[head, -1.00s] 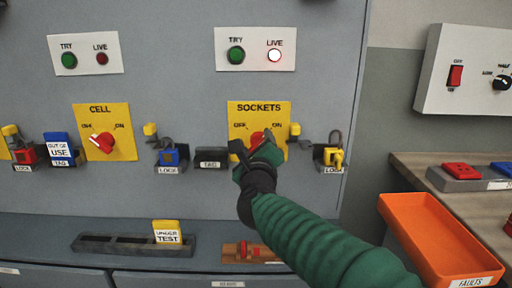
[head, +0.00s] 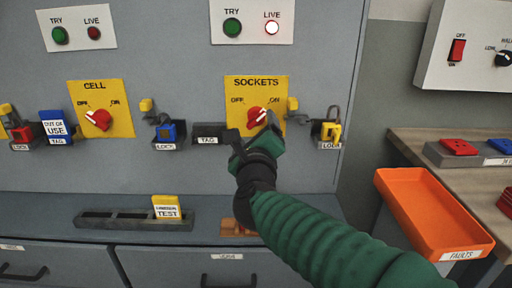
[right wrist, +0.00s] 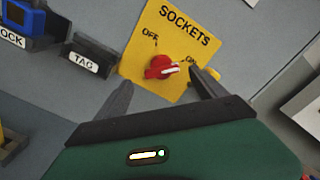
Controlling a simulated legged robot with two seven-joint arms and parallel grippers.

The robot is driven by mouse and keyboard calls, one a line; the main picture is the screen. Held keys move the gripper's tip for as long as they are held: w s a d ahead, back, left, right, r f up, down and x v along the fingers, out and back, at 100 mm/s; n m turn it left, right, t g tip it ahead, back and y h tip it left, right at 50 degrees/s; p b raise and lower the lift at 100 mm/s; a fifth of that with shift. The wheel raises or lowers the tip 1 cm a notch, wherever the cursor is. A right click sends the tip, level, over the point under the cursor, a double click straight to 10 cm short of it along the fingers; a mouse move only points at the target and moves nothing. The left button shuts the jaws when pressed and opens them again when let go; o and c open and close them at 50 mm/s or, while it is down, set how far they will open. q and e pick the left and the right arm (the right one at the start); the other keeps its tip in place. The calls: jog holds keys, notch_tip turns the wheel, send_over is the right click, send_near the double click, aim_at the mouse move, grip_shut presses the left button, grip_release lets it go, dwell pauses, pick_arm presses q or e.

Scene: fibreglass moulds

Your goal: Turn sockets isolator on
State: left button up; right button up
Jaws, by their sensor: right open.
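The SOCKETS isolator is a red knob (head: 257,118) on a yellow plate (head: 243,87) marked OFF and ON. Its white pointer slants up and right, towards ON. The right wrist view shows the same knob (right wrist: 160,67) with its pointer on the ON side. My right gripper (head: 251,126) is open just in front of and below the knob. In the wrist view its two fingers (right wrist: 161,90) stand apart either side of the knob's line, with nothing between them. The LIVE lamp (head: 272,28) above is lit white. My left gripper is not in view.
A CELL isolator (head: 97,119) points to OFF. An UNDER TEST tag (head: 167,208) stands in a rack below. An orange FAULTS tray (head: 435,220) is at right.

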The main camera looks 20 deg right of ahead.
jog(key=p+v, duration=0.2)
jog(key=v, duration=0.9)
jog(key=shift+s, duration=0.15)
